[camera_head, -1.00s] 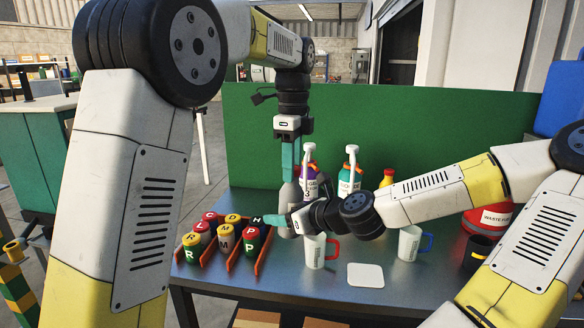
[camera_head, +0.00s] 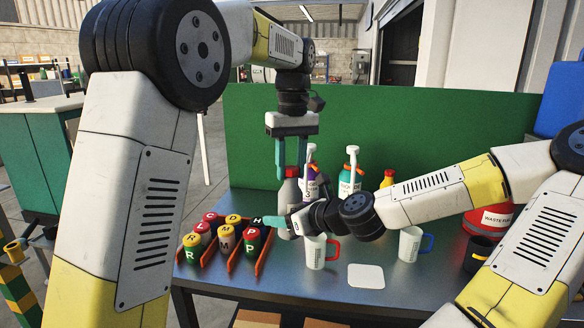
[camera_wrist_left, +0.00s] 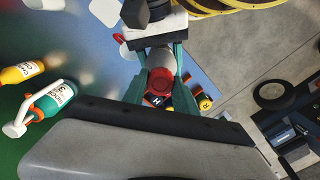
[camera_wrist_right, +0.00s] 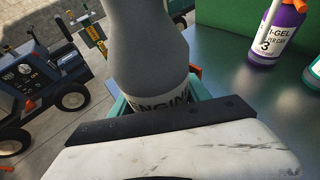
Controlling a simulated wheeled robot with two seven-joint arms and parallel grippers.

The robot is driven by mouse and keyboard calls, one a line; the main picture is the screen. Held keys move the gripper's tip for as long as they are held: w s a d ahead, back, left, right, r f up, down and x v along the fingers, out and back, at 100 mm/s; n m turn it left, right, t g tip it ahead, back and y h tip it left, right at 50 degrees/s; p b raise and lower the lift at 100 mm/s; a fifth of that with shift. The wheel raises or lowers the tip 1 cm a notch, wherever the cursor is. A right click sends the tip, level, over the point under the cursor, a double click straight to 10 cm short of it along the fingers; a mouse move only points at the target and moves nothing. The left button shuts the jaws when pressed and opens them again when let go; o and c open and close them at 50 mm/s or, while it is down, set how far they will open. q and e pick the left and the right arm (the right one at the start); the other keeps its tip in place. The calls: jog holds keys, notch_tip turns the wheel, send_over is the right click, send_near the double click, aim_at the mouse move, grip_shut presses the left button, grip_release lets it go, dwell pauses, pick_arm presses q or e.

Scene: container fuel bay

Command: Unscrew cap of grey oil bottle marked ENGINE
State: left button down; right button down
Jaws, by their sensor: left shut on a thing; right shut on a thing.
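The grey oil bottle (camera_head: 289,193) stands on the table near the green panel, with a red cap (camera_head: 292,171) on top. The word ENGINE shows on its label (camera_wrist_right: 162,103) in the right wrist view. My left gripper (camera_head: 291,174) points straight down from above, with its two teal fingers on either side of the cap and shut on it. The red cap also shows in the left wrist view (camera_wrist_left: 160,76). My right gripper (camera_head: 284,222) comes in sideways and is shut on the bottle's body. Its grip is partly hidden in the head view.
Several marked cans (camera_head: 227,237) stand in an orange rack to the left. A purple bottle (camera_head: 309,183) and a teal bottle (camera_head: 348,184) with pumps stand behind. Two white mugs (camera_head: 315,251) and a white coaster (camera_head: 366,276) are in front.

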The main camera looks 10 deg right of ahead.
pick_arm(q)
jog(key=n, duration=0.4)
jog(key=shift+s+d+n, duration=0.15)
jog(key=shift+n, duration=0.15)
jog(key=n, duration=0.4)
jog(key=shift+s+n, duration=0.1)
jog(key=shift+n, duration=0.2)
jog(key=shift+d, duration=0.1)
jog(key=shift+r, duration=0.2)
jog(key=shift+r, duration=0.95)
jog(key=shift+r, duration=2)
